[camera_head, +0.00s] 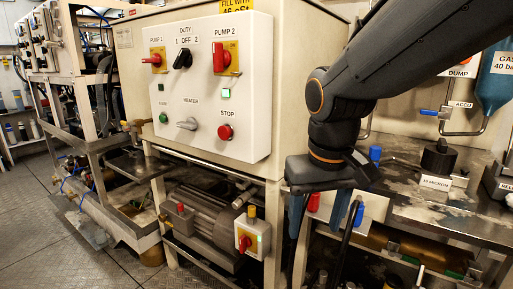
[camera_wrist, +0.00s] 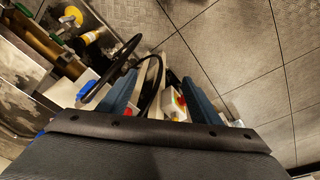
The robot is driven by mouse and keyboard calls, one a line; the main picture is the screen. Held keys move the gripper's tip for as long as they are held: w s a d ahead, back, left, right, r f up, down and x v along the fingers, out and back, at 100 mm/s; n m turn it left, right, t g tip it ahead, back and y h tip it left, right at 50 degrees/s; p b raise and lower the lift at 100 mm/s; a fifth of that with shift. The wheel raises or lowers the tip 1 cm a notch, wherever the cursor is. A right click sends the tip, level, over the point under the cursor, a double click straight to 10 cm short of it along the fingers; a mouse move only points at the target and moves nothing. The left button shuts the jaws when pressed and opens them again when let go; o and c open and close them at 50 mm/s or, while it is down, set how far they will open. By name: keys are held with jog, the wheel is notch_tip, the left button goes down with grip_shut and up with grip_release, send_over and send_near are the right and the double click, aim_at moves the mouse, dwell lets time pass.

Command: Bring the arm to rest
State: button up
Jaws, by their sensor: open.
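My arm (camera_head: 410,55) comes in from the upper right in the head view and bends down at the wrist. My gripper (camera_head: 320,222) hangs fingers down in front of the bench's left end. In the wrist view the two blue fingers of my gripper (camera_wrist: 165,95) stand wide apart with nothing held between them. A black hose (camera_wrist: 118,65) and a white box with a red knob (camera_wrist: 173,105) lie beyond and between the fingers. Whether the fingers touch anything cannot be told.
A control panel (camera_head: 212,85) with switches is left of my arm. The metal bench (camera_head: 430,220) holds a black-capped filter (camera_head: 438,160). Clear floor (camera_head: 110,268) lies at lower left.

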jog(key=s+a+f+n+g, duration=0.1)
jog(key=s+f, duration=0.2)
jog(key=s, duration=0.2)
jog(key=s+a+f+g, duration=0.1)
jog(key=s+f, duration=0.2)
jog(key=s, duration=0.2)
jog(key=d+r+m+p, duration=0.3)
jog(key=d+r+p, duration=0.7)
jog(key=p, duration=0.9)
jog(key=shift+r+p, duration=0.4)
jog(key=shift+r, duration=0.45)
jog(key=shift+w, duration=0.1)
